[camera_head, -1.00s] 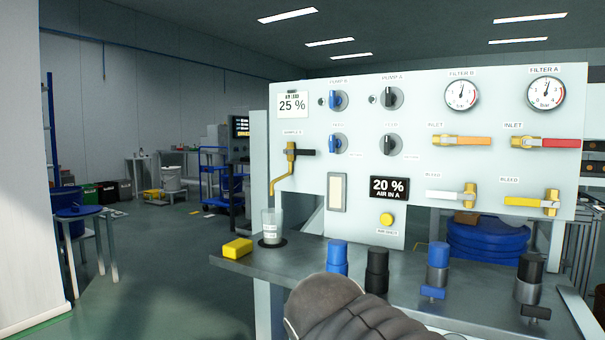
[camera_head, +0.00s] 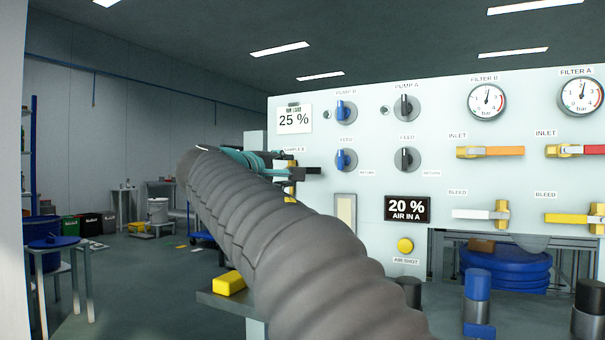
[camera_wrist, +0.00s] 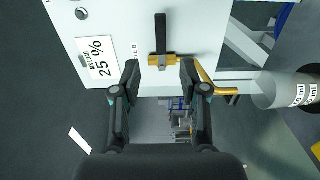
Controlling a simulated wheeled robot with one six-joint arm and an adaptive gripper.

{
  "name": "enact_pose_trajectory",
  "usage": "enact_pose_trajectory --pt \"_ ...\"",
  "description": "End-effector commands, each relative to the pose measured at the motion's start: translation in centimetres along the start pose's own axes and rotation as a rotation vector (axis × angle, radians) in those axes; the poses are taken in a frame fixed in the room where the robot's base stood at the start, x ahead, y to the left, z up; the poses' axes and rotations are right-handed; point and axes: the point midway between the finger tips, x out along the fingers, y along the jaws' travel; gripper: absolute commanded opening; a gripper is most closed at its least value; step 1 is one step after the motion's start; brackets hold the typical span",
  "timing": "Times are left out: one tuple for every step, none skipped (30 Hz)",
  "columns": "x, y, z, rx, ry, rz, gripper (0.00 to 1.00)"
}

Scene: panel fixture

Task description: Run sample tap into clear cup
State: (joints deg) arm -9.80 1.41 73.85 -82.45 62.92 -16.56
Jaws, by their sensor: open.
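The sample tap (camera_wrist: 162,60) has a yellow body, a black handle (camera_wrist: 160,34) and a bent yellow spout (camera_wrist: 207,78). In the head view my arm covers most of the tap; its handle (camera_head: 312,174) sticks out level to the right. My gripper (camera_wrist: 160,70) is open, with one fingertip on each side of the tap body in the wrist view; contact cannot be told. In the head view my gripper (camera_head: 282,165) is at the panel's left edge. The clear cup (camera_wrist: 283,90), with a marked white label, shows beside the spout end; my arm hides it in the head view.
The panel (camera_head: 440,135) carries knobs, gauges, valve levers and a display reading 20 %. A card (camera_head: 294,119) reads 25 %. A yellow block (camera_head: 229,283) lies on the bench ledge (camera_head: 222,302). Several bottles (camera_head: 477,295) stand along the bench.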

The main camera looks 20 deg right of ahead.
Motion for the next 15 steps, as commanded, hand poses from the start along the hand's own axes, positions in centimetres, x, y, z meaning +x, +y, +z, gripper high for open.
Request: enact_pose_trajectory --pt "1.0 -0.1 0.1 -0.001 -0.005 -0.002 0.44" --pt "1.6 -0.1 0.2 -0.001 -0.007 -0.002 0.44" --pt "2.3 -0.1 0.2 -0.001 -0.007 -0.002 0.44" --pt "2.9 0.0 0.3 -0.001 -0.008 -0.002 0.44" --pt "3.5 -0.1 0.2 -0.001 -0.008 -0.002 0.44" --pt "4.2 -0.1 0.3 -0.001 -0.007 -0.002 0.44" --pt "4.8 -0.1 0.3 0.000 -0.007 -0.002 0.44" --pt "5.3 0.0 0.2 0.000 -0.006 -0.002 0.44" --pt "6.1 -0.1 0.2 0.000 -0.006 -0.003 0.44" --pt "6.6 -0.1 0.2 0.000 -0.006 -0.003 0.44" --pt "7.1 -0.1 0.2 0.001 -0.005 -0.003 0.44" --pt "7.9 -0.1 0.2 0.000 -0.005 -0.003 0.44" --pt "8.4 -0.1 0.1 -0.001 -0.004 -0.003 0.44" --pt "8.8 -0.1 0.1 -0.001 -0.003 -0.003 0.44" --pt "9.4 0.0 0.1 0.000 -0.003 -0.003 0.44"
